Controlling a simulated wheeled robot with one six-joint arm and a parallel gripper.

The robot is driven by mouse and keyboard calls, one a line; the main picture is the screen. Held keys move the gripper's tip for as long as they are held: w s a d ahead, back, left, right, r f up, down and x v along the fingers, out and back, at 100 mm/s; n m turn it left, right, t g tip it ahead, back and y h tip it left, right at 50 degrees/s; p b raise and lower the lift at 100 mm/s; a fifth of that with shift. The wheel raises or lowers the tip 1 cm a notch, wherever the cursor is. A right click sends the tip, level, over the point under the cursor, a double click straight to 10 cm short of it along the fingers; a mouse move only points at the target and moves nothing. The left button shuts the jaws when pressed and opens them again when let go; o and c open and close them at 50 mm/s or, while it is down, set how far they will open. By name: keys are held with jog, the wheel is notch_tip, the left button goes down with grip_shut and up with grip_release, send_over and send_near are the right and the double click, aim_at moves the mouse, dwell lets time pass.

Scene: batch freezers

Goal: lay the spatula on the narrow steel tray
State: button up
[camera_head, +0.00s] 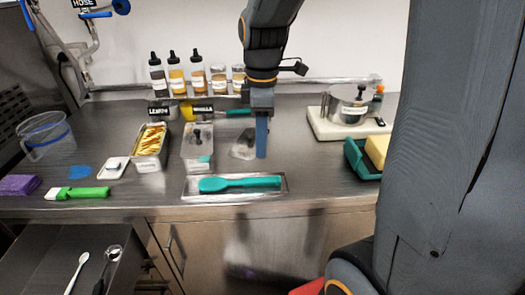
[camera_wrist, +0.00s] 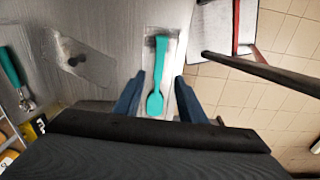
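The teal spatula (camera_head: 240,183) lies flat, lengthwise, in the narrow steel tray (camera_head: 286,187) at the counter's front edge. Its wide end is at the left in the head view. In the wrist view the spatula (camera_wrist: 160,65) lies inside the tray (camera_wrist: 149,38), wide end toward me. My gripper (camera_head: 262,155) points down above the counter, behind and above the tray. In the wrist view its two blue fingers (camera_wrist: 158,98) are spread apart with nothing held between them. They appear either side of the spatula's wide end, apart from it.
A lidded clear container (camera_head: 197,160) and a pan of yellow food (camera_head: 150,142) stand left behind the tray. A green-handled scraper (camera_head: 78,193) lies farther left. A pot (camera_head: 350,105) stands on a white base at right, near a green box (camera_head: 360,160). Counter right of the tray is clear.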

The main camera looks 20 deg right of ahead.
jog(key=s+a+f+m+t, duration=0.1)
jog(key=s+f+m, duration=0.7)
jog(key=m, duration=0.6)
jog(key=shift+s+a, duration=0.35)
